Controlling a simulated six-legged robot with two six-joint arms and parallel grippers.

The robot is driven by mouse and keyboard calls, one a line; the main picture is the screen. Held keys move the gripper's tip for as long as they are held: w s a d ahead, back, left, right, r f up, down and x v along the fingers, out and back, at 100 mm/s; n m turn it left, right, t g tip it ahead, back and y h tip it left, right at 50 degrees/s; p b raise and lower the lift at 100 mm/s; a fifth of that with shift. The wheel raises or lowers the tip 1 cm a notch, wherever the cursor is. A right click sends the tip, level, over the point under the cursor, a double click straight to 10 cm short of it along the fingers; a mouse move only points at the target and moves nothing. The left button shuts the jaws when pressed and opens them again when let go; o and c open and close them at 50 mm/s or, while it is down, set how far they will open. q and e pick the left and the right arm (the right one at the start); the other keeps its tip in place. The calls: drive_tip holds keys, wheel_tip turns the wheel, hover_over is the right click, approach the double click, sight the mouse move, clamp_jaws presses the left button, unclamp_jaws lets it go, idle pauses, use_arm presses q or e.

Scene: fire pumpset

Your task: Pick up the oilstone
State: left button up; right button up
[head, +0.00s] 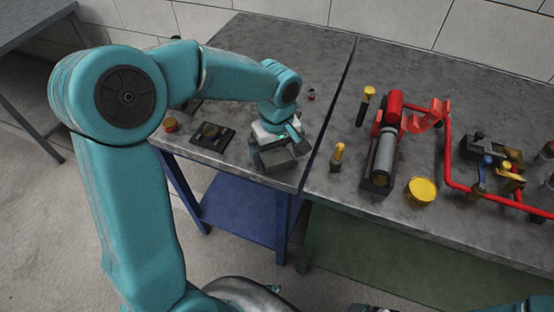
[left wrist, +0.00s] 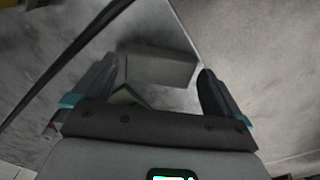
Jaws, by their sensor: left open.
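A grey block, which looks like the oilstone (left wrist: 157,68), lies in the left wrist view between the two fingers of my left gripper (left wrist: 158,76). The fingers are apart, with a gap to the block on each side. In the head view my left gripper (head: 278,148) points down over the front right corner of the left table (head: 290,55), and it hides much of what lies under it. A pale angular piece (left wrist: 128,96) shows close to the gripper's palm; I cannot tell what it is. My right gripper is not in view.
The right table (head: 330,205) holds a red pump assembly (head: 388,120), a yellow disc (head: 421,190) and yellow-topped tools. A narrow seam parts the tables.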

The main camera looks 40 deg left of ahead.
sight(277, 158)
use_arm(q)
drive_tip(key=shift+f, duration=0.7)
drive_tip(key=c, duration=1.2)
wheel_tip(277, 158, up, 20)
drive_tip(key=shift+r+p, duration=0.1)
drive_tip(key=shift+p, duration=0.95)
drive_tip(key=o, duration=0.7)
drive_tip(key=c, duration=0.3)
